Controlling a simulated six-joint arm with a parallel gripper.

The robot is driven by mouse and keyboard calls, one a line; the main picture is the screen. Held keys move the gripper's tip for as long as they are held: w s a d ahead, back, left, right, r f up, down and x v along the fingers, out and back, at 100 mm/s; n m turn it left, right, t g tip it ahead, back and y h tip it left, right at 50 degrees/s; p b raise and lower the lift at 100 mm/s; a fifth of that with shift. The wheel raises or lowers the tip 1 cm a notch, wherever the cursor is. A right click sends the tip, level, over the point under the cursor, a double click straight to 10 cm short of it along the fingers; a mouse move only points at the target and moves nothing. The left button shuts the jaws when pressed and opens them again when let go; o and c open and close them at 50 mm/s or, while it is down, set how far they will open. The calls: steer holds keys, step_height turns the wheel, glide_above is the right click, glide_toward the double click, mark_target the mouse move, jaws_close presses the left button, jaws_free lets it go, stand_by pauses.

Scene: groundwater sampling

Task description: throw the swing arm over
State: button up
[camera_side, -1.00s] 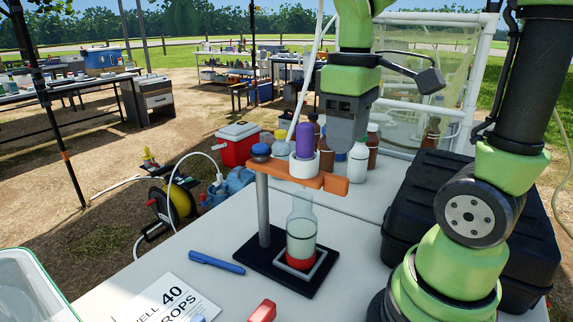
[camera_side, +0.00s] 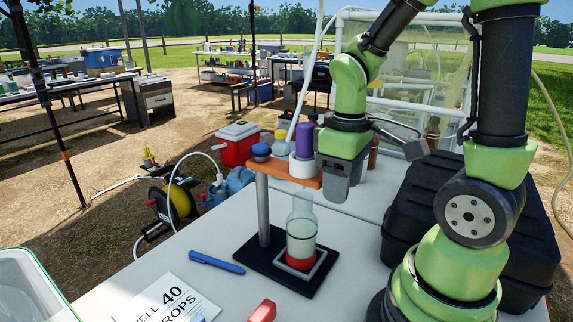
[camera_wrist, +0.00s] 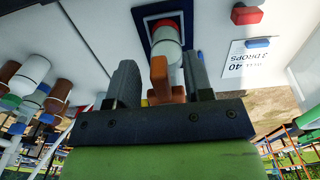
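The orange swing arm (camera_side: 278,170) reaches out from the top of a grey post on a black base (camera_side: 262,262), carrying a purple-topped dropper bottle (camera_side: 304,140) in a white collar. A clear bottle with pale liquid and a red bottom (camera_side: 301,228) stands below it on the base; it also shows in the wrist view (camera_wrist: 166,38). My gripper (camera_side: 336,190) points down at the arm's free end and hides its tip in the side view. In the wrist view my gripper (camera_wrist: 159,68) is open, its two fingers either side of the orange end (camera_wrist: 159,82), with narrow gaps.
Several bottles (camera_side: 282,143) stand behind the swing arm. A black case (camera_side: 420,200) lies to the right. A blue pen (camera_side: 216,262), a printed card (camera_side: 168,302) and a red block (camera_side: 263,311) lie in front.

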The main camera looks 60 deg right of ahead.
steer(key=c, duration=0.8)
steer(key=w+d+n, duration=0.2)
steer(key=d+n, duration=0.3)
steer(key=d, duration=0.2)
steer(key=shift+d+n, duration=0.35)
steer(key=shift+n, duration=0.05)
steer(key=shift+w, duration=0.1)
steer(key=w+d+n, duration=0.5)
steer(key=shift+w+d+n, duration=0.2)
steer(key=shift+d+n, duration=0.1)
steer(key=w+d+n, duration=0.2)
steer(key=w+n, duration=0.3)
steer(key=w, duration=0.2)
steer(key=shift+w+d+n, duration=0.2)
steer(key=shift+w+n, duration=0.05)
steer(key=shift+n, duration=0.15)
